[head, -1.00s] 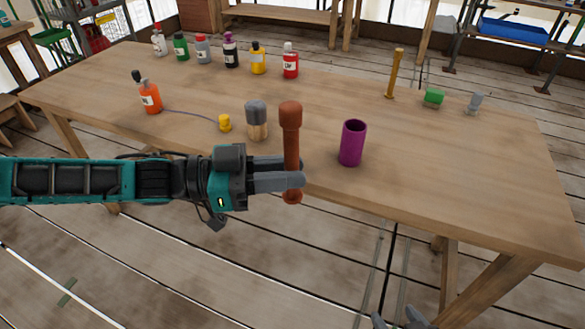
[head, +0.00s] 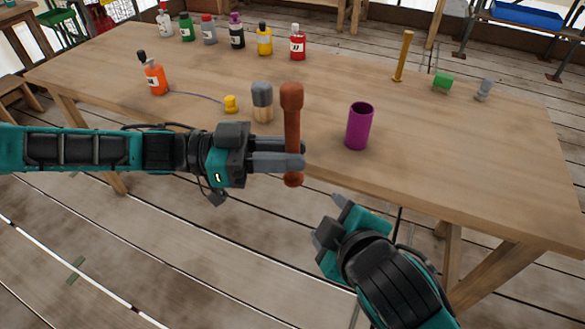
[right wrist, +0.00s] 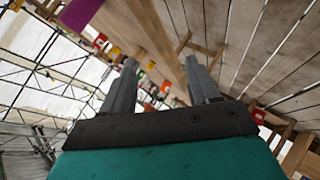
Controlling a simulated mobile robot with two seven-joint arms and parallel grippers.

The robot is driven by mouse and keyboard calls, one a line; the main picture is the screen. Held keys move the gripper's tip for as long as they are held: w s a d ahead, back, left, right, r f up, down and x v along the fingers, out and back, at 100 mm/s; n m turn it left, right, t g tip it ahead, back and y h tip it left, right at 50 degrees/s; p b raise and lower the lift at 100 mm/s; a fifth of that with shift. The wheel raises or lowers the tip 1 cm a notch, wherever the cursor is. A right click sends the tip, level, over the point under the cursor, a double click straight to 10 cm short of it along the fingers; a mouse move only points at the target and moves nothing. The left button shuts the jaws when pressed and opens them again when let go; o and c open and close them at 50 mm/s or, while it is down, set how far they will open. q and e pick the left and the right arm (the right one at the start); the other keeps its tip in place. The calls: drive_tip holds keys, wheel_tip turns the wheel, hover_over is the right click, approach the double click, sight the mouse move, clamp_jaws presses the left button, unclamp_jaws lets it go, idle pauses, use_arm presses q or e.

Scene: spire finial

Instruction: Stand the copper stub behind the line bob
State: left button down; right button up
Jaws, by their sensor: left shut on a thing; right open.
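The copper stub (head: 292,112) is a reddish-brown rod with thicker ends. My left gripper (head: 300,162) is shut on its lower part and holds it upright, off the floor, at the table's near edge. I take the small yellow piece (head: 231,104) for the line bob; it rests on the table behind and left of the stub, and a thin line runs from it to an orange bottle (head: 155,80). My right gripper (head: 328,220) is open and empty, below and right of the stub, in front of the table. Its fingers also show in the right wrist view (right wrist: 163,78).
A grey-topped wooden peg (head: 262,103) stands between bob and stub. A purple cup (head: 359,127) stands right of the stub. Several bottles line the table's back left. The table (head: 450,160) has bare room at right.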

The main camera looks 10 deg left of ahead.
drive_tip(key=s+a+r+n+t, duration=0.2)
drive_tip(key=a+r+n, duration=0.3)
drive_tip(key=r+n, duration=0.35)
drive_tip(key=n+t+h, duration=0.2)
drive_tip(key=n+t, duration=0.4)
drive_tip(key=n, duration=0.8)
approach(294, 110)
drive_tip(key=w, duration=0.7)
drive_tip(key=w+a, duration=0.1)
drive_tip(key=w, duration=0.3)
drive_tip(key=shift+w+r, duration=0.15)
drive_tip(key=shift+r, duration=0.05)
drive_tip(key=c, duration=1)
use_arm(q)
drive_tip(key=c, duration=0.9)
unclamp_jaws()
use_arm(e)
clamp_jaws()
